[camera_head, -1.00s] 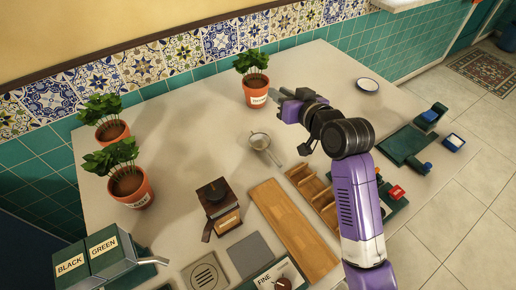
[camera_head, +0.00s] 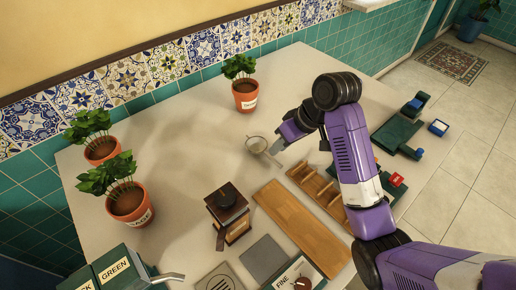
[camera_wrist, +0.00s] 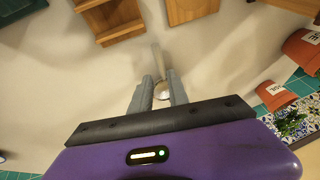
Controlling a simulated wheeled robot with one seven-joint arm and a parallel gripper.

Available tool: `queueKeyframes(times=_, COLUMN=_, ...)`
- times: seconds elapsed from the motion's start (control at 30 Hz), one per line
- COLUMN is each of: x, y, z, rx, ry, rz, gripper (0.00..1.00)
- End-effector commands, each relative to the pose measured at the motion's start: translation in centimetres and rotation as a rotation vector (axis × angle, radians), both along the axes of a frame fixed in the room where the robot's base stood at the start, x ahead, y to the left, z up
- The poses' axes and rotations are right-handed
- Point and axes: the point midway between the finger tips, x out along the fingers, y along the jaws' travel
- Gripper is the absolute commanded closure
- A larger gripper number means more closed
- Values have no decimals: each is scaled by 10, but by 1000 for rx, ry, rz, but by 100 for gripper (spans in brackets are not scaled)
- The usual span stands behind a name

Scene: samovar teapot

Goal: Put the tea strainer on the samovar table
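The tea strainer (camera_head: 256,144), a small round mesh bowl with a metal handle, lies on the pale counter (camera_head: 185,130) near its middle. In the wrist view its handle (camera_wrist: 156,58) points away between and beyond my fingertips, and its bowl shows in the gap between the fingers. My gripper (camera_head: 275,149) is low over the strainer, its fingers (camera_wrist: 160,80) apart on either side of it. I cannot tell whether they touch it. No samovar shows, and I cannot tell whether this counter is the samovar table.
A potted plant (camera_head: 245,96) stands behind the strainer. A wooden grinder (camera_head: 229,212), a wooden board (camera_head: 298,232) and a slotted wooden rack (camera_head: 318,189) stand in front. Two more plants (camera_head: 129,201) are at left. The counter left of the strainer is clear.

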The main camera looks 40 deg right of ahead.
Motion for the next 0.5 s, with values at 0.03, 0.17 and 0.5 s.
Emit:
queueKeyframes(times=0.03, x=1, y=1, z=-5, rx=2, ry=1, rz=-1, gripper=79)
queueKeyframes(times=0.17, x=6, y=7, z=-22, rx=2, ry=2, rz=-2, gripper=79)
queueKeyframes(times=0.5, x=17, y=12, z=-45, rx=-1, ry=-2, rz=-2, gripper=79)
